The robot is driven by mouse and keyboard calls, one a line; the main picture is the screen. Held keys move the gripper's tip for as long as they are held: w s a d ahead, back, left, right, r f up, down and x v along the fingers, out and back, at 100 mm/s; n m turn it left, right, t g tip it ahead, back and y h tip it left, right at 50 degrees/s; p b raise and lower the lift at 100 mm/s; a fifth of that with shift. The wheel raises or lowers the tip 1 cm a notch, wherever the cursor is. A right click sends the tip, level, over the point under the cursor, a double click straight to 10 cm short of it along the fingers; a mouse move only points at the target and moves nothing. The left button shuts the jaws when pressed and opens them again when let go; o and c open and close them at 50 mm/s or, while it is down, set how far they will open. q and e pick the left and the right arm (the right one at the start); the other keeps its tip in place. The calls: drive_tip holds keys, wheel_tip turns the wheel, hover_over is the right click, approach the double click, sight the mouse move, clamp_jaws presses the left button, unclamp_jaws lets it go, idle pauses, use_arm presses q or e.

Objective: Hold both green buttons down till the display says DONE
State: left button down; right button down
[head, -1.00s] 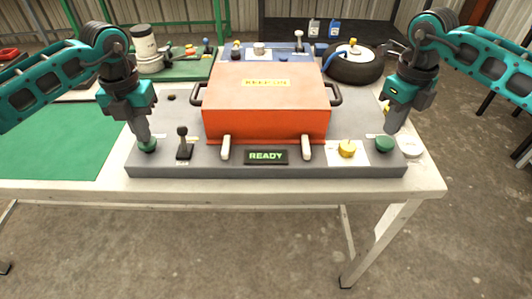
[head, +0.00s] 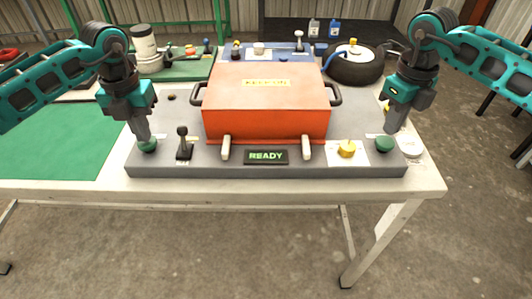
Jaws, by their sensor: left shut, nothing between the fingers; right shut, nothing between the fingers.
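The left green button (head: 148,147) is at the left front of the grey panel (head: 215,169). My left gripper (head: 144,137) is shut and its tip is right at this button, seemingly touching; I cannot tell whether the button is pressed down. The right green button (head: 384,144) is at the right front of the panel. My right gripper (head: 391,129) is shut, its tip just behind and above that button; contact is unclear. The display (head: 266,157) at the front middle reads READY in green.
An orange lidded box (head: 266,110) with side handles fills the panel's middle. A black lever (head: 184,143), two pale upright handles (head: 226,148) and a yellow knob (head: 347,148) stand between the buttons. A round white item (head: 411,146) lies right of the right button.

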sight(386, 142)
drive_tip(key=shift+f, duration=0.15)
idle(0.5)
drive_tip(key=shift+f, duration=1.25)
drive_tip(key=shift+r, duration=0.35)
use_arm(q)
drive_tip(key=shift+f, duration=0.2)
use_arm(e)
drive_tip(key=shift+f, duration=0.2)
use_arm(q)
drive_tip(key=shift+f, duration=0.5)
use_arm(e)
drive_tip(key=shift+f, duration=0.5)
idle(0.6)
idle(0.3)
